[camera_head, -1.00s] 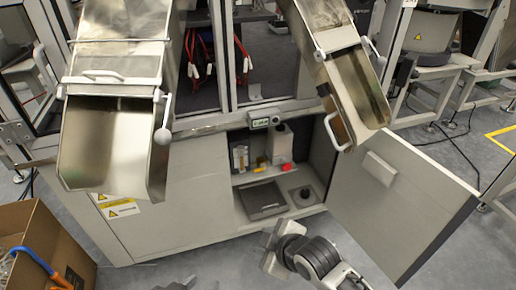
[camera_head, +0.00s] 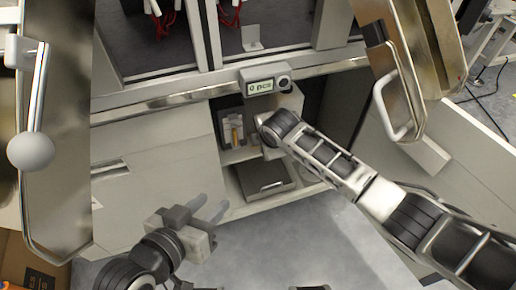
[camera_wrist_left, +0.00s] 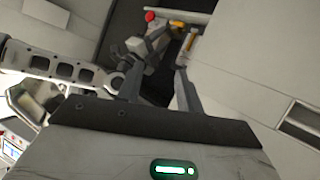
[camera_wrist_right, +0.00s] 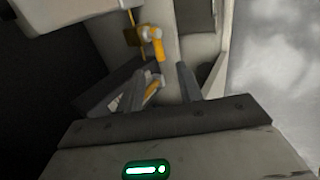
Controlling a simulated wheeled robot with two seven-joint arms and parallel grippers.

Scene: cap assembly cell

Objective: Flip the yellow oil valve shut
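A yellow lever-like part (camera_wrist_right: 154,42), apparently the oil valve, shows just beyond the fingertips of my right gripper (camera_wrist_right: 160,70) in the right wrist view. That gripper is open; another orange-yellow piece (camera_wrist_right: 152,91) shows between its fingers, and I cannot tell whether they touch it. In the head view my right arm reaches into the open cabinet and hides the valve area. My left gripper (camera_head: 207,208) is open and empty, in front of the cabinet at lower left. In the left wrist view, yellow parts (camera_wrist_left: 190,42) lie beyond its fingers (camera_wrist_left: 160,72).
A counter display (camera_head: 262,87) sits above the cabinet opening. A dark tray (camera_head: 263,175) lies on the cabinet floor. A red knob (camera_wrist_left: 150,17) shows in the left wrist view. Metal chutes (camera_head: 398,95) hang at both sides, and the door (camera_head: 395,150) stands open at right.

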